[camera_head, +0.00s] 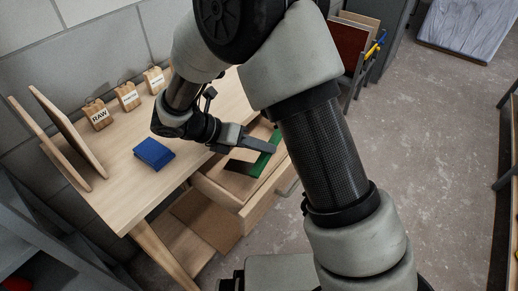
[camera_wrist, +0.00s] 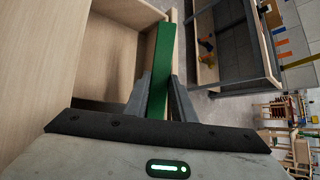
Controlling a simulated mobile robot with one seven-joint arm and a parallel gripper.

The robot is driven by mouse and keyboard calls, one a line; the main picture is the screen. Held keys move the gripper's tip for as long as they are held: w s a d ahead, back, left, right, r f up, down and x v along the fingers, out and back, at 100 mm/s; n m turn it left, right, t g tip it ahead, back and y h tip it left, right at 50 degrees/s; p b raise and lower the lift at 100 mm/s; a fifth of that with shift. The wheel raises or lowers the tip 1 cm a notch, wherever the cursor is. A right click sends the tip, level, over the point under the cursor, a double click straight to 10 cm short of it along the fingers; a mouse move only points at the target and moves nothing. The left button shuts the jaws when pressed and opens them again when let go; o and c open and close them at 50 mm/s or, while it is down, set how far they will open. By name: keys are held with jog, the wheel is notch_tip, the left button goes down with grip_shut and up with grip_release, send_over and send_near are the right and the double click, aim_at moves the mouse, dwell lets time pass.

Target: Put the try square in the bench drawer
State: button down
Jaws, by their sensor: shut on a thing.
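The green piece (camera_head: 265,158) in the head view looks like the try square, with an L-like outline, though my gripper covers part of it. In the wrist view a straight green bar (camera_wrist: 159,62) of it runs away between my fingers. My gripper (camera_head: 270,148) is shut on it; the fingers also show in the wrist view (camera_wrist: 158,97), one on each side of the bar. The bench drawer (camera_head: 262,205) is pulled open under the bench top, and the green piece is over its opening. I cannot tell whether it touches the drawer floor.
The bench top (camera_head: 125,190) bears a blue block (camera_head: 153,153), several wooden pieces with labels such as RAW (camera_head: 100,115), and leaning boards (camera_head: 68,130) at the left. A grey shelf (camera_head: 40,230) stands at the lower left. Open floor (camera_head: 440,130) lies to the right.

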jog(key=shift+a+f, duration=0.2)
jog(key=shift+f, duration=0.05)
jog(key=shift+f, duration=0.15)
jog(key=c, duration=1.5)
grip_release()
